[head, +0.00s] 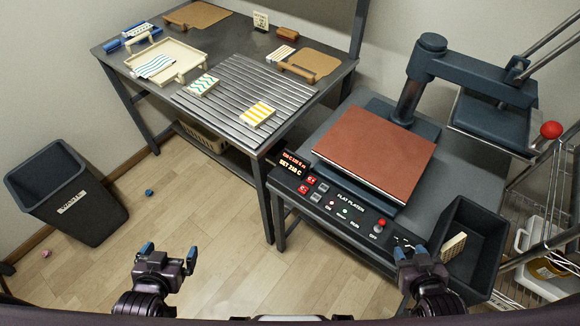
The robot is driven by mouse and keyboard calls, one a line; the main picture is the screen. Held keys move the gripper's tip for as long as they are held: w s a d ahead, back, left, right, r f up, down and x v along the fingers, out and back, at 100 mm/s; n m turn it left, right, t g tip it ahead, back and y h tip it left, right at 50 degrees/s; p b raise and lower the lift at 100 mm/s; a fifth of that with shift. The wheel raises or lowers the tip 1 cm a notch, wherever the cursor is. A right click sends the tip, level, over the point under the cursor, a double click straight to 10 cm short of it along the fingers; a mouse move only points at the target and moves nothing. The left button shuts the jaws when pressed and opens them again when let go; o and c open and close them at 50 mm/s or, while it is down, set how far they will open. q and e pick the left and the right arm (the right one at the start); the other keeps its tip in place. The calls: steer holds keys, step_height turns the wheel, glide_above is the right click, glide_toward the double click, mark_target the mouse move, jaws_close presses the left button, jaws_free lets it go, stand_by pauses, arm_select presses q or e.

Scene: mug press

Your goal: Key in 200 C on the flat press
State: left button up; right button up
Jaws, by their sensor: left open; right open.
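The flat press has a brown platen (375,150) and a dark control panel (350,198) along its front, marked FLAT PLATEN. Its display (293,170) appears to read SET 210 C, with smaller red text above that is hard to read. Two red buttons, an upper one (311,180) and a lower one (303,189), sit beside the display, with grey buttons (320,191) to their right. The upper heat plate (492,122) is swung off to the right. My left gripper (170,252) is open and empty over the floor. My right gripper (423,250) is open and empty at the panel's right front.
A red knob (380,223) stands on the panel's right part. A dark bin (470,245) is right of the press, close to my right gripper. A work table with a slatted rack (245,95) stands left of the press. A waste bin (70,190) is far left; the floor between is mostly clear.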

steer(key=shift+w+r, duration=0.15)
steer(key=shift+w, duration=0.05)
steer(key=c, duration=0.7)
steer(key=shift+w+r, duration=0.1)
jaws_close()
steer(key=shift+s+f, duration=0.25)
steer(key=shift+s, duration=0.2)
steer(key=shift+w, duration=0.15)
steer(key=shift+w+r, duration=0.2)
steer(key=shift+w, duration=0.1)
